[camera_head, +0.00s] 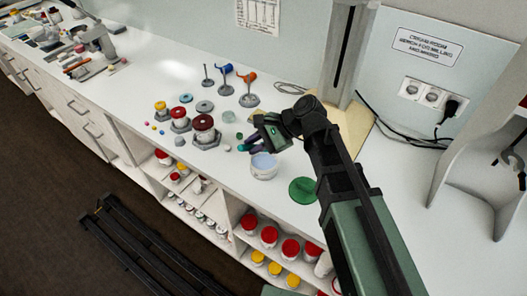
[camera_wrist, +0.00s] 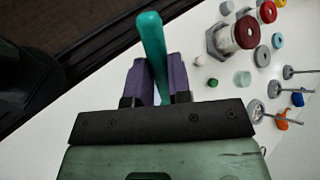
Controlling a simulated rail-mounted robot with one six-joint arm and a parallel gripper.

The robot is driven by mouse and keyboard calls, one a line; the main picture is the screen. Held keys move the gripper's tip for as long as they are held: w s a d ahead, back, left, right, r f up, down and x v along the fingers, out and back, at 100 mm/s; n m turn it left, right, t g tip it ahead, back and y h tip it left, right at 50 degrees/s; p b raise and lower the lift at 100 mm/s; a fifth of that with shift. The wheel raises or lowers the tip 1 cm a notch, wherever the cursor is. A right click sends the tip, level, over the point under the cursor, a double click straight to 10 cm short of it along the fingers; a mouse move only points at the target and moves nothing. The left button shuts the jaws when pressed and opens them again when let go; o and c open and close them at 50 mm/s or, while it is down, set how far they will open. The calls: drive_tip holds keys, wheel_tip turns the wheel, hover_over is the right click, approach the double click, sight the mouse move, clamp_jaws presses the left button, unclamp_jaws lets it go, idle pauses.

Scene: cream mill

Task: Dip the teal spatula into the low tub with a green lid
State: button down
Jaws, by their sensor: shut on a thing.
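My gripper (camera_wrist: 159,78) has purple fingers shut on the teal spatula (camera_wrist: 152,45), which sticks out beyond the fingertips in the wrist view. In the head view, my gripper (camera_head: 256,145) is over the bench, just behind and left of the low tub (camera_head: 264,174). A small teal end shows by the fingers there; the rest of the spatula is mostly hidden. The tub is out of the wrist view.
Red-topped jars (camera_head: 204,130) and small coloured pieces stand left of my gripper. Stands with blue and orange tops (camera_head: 249,88) are behind. A beige board (camera_head: 345,130) lies behind the arm. Cables and a grey stand are at the right.

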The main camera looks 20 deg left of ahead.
drive_tip(key=shift+a+r+y, duration=0.1)
drive_tip(key=shift+r+y, duration=0.3)
drive_tip(key=shift+r, duration=0.05)
drive_tip(key=shift+s+d+r, duration=0.1)
drive_tip(key=shift+d+r, duration=0.3)
drive_tip(key=shift+d, duration=0.05)
drive_tip(key=shift+a+f, duration=0.1)
drive_tip(key=shift+f, duration=0.2)
wheel_tip(320, 180, down, 8)
drive_tip(key=b, duration=0.8)
drive_tip(key=shift+b, duration=0.35)
wheel_tip(320, 180, up, 7)
drive_tip(key=p, duration=0.7)
